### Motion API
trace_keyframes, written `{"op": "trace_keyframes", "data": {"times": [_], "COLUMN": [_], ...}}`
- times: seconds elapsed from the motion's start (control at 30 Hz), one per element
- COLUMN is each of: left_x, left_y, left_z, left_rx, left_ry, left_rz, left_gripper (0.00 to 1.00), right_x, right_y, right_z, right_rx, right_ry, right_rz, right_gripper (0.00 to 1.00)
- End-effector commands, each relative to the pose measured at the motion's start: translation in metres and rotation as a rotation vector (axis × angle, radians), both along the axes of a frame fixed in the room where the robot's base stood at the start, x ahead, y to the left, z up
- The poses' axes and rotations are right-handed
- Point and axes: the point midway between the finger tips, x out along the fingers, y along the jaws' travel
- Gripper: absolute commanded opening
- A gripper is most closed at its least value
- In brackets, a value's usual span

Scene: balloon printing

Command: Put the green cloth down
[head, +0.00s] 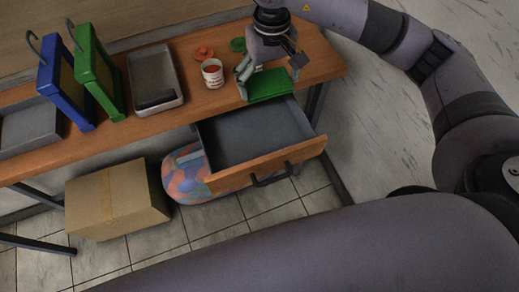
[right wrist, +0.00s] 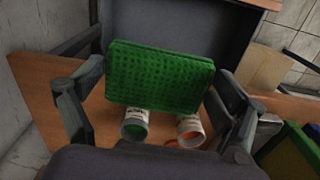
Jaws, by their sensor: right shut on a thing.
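The green cloth (head: 268,86) is a folded, textured rectangle at the right end of the wooden table, above its front edge by the open drawer. In the right wrist view the cloth (right wrist: 160,76) spans between the two fingers. My right gripper (head: 270,76) is shut on the cloth from above; its fingers also show in the right wrist view (right wrist: 158,100). I cannot tell whether the cloth touches the tabletop. My left gripper is not in view.
The drawer (head: 252,130) below is open and looks empty. A white can (head: 212,74), an orange lid (head: 204,53) and a green lid (head: 238,44) are close by. A grey tray (head: 176,70), green frame (head: 97,70) and blue frame (head: 62,85) stand left. A cardboard box (head: 115,198) is on the floor.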

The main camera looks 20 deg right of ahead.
Motion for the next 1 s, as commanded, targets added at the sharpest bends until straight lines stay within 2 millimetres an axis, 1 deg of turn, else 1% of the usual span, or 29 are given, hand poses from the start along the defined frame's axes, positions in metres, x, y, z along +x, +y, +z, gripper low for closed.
{"op": "trace_keyframes", "data": {"times": [0.03,0.17,0.2,0.3,0.47,0.6,0.7,0.77,0.87,1.0], "left_x": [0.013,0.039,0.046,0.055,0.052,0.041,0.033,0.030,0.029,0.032], "left_y": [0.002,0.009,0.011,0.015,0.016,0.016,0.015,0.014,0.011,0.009], "left_z": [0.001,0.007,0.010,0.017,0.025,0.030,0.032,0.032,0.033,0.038], "left_rx": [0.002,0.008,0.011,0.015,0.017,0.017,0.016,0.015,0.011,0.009], "left_ry": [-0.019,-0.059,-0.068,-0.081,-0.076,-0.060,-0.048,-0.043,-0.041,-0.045], "left_rz": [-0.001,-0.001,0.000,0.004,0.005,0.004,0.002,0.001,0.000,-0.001], "left_gripper": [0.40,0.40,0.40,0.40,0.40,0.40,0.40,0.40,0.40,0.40], "right_x": [-0.003,-0.006,-0.006,-0.006,-0.006,-0.005,-0.005,-0.004,-0.004,-0.005], "right_y": [0.002,0.003,0.003,0.003,0.003,0.003,0.003,0.004,0.003,0.004], "right_z": [-0.003,-0.020,-0.028,-0.054,-0.098,-0.132,-0.148,-0.155,-0.162,-0.182], "right_rx": [0.002,0.004,0.002,0.003,0.003,0.003,0.002,0.004,0.003,0.002], "right_ry": [0.002,0.006,0.007,0.009,0.009,0.007,0.004,0.004,0.002,0.005], "right_rz": [0.021,0.042,0.043,0.041,0.040,0.038,0.040,0.039,0.038,0.038], "right_gripper": [0.64,0.64,0.64,0.64,0.64,0.64,0.64,0.64,0.64,0.64]}}
